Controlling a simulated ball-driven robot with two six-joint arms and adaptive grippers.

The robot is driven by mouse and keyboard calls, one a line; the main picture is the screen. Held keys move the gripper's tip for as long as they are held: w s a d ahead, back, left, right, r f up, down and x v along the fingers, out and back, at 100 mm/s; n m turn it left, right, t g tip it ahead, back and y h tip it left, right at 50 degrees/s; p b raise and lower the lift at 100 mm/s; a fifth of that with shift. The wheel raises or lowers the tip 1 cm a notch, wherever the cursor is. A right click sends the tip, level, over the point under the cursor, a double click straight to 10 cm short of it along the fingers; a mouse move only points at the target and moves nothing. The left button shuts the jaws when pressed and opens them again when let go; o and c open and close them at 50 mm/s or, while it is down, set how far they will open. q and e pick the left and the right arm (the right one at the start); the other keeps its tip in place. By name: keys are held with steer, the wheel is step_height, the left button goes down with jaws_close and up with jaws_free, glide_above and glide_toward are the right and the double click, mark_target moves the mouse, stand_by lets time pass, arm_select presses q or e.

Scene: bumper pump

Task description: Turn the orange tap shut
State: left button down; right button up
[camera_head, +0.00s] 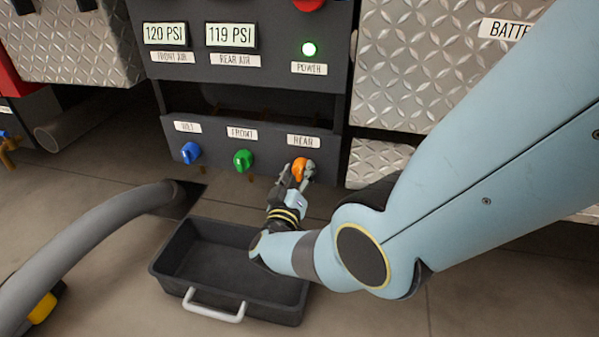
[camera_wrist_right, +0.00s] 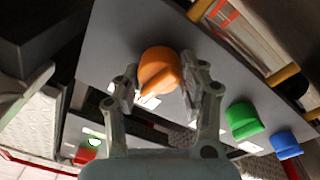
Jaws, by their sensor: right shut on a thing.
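The orange tap (camera_head: 300,168) sits on the lower dark panel, under a label that reads REAR. In the right wrist view the orange tap (camera_wrist_right: 160,72) is a round knob with a raised grip, between my fingers. My right gripper (camera_head: 293,180) reaches up to it from below, shut on it. Its two fingers show on either side of the tap in the right wrist view (camera_wrist_right: 158,90). The fingers partly hide the tap in the head view. My left gripper is not in view.
A green tap (camera_head: 243,160) and a blue tap (camera_head: 190,152) sit left of the orange one. A black tray (camera_head: 180,276) and a grey hose (camera_head: 95,235) lie on the floor.

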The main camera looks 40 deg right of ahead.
steer(key=shift+f+n, duration=0.1)
steer(key=shift+n, duration=0.9)
steer(key=o, duration=0.9)
steer(key=shift+o, duration=1.4)
steer(key=shift+s+a, duration=0.15)
steer(key=v, duration=0.7)
